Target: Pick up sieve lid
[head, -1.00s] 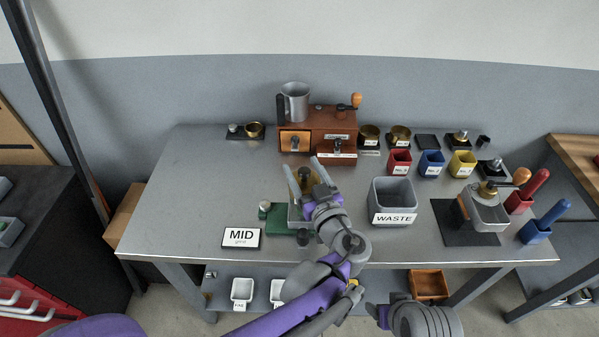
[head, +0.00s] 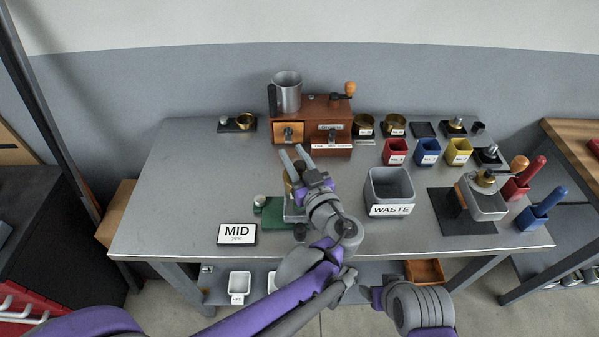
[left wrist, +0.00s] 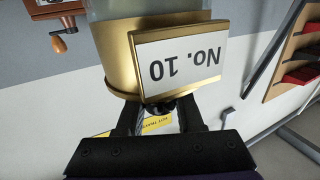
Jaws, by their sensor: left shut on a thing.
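The sieve lid (left wrist: 120,60) is brass with a "No. 10" label and a dark knob; in the left wrist view it appears upside down. A pale grey sieve body (left wrist: 150,8) shows at its edge; I cannot tell whether the two still touch. My left gripper (left wrist: 160,112) is shut on the lid's knob.
The green base (head: 274,212) is under my left arm, behind the "MID" sign (head: 237,234). The waste bin (head: 390,187) stands to the right. The wooden grinder (head: 332,125) is behind.

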